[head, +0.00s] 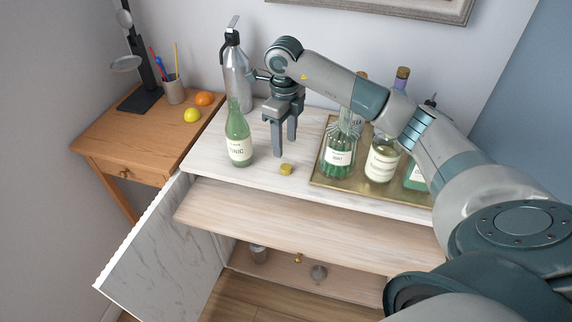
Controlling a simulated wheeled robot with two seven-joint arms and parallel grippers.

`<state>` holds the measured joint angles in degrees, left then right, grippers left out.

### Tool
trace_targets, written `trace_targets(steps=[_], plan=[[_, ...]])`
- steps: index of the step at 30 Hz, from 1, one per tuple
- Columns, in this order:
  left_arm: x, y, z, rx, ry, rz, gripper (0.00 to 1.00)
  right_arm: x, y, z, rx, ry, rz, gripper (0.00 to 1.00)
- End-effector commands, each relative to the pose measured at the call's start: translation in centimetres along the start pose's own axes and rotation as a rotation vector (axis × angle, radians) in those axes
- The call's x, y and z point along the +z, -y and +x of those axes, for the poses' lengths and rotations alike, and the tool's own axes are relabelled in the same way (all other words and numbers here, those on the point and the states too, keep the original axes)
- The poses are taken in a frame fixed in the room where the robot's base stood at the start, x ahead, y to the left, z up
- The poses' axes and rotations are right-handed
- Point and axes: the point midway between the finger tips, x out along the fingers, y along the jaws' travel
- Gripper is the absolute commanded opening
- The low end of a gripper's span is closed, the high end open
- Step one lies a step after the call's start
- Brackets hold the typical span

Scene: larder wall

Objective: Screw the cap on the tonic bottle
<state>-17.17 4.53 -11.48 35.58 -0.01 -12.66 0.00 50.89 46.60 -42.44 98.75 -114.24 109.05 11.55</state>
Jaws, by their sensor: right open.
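The green tonic bottle (238,140) stands upright on the white marble top, with its label facing me. A small yellow cap (286,169) lies on the marble to the right of the bottle, near the front edge. My right gripper (285,147) points down just behind and above the cap. Its two fingers are apart and nothing shows between them. The gripper is to the right of the bottle and apart from it. The bottle's mouth is too small to make out clearly. My left gripper is not in view.
A silver siphon (236,68) stands behind the bottle. A brass tray (325,178) with several bottles, including a gin bottle (339,158), is at right, partly behind my arm. A wooden side table (120,135) holds fruit and a pencil cup. A cabinet door (165,255) hangs open below.

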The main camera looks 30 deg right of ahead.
Motion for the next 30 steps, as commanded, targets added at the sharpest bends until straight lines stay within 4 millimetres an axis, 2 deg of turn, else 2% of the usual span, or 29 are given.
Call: trace_targets(steps=[1, 6, 20, 25, 30], plan=[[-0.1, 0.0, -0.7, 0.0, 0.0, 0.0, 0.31, -0.1, -0.1, 0.6, 0.002, -0.004, 0.0, 0.47], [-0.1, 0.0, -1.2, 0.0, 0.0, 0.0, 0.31, 0.0, -0.1, 2.6, 0.001, -0.001, 0.0, 0.47], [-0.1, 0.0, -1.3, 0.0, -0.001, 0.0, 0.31, 0.0, -0.1, 3.2, 0.0, 0.0, 0.0, 0.47], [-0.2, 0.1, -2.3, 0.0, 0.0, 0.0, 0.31, -0.2, -0.2, 3.9, 0.001, -0.001, 0.0, 0.47], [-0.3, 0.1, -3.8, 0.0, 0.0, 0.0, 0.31, -0.5, -0.5, 5.6, 0.002, -0.004, 0.0, 0.47]])
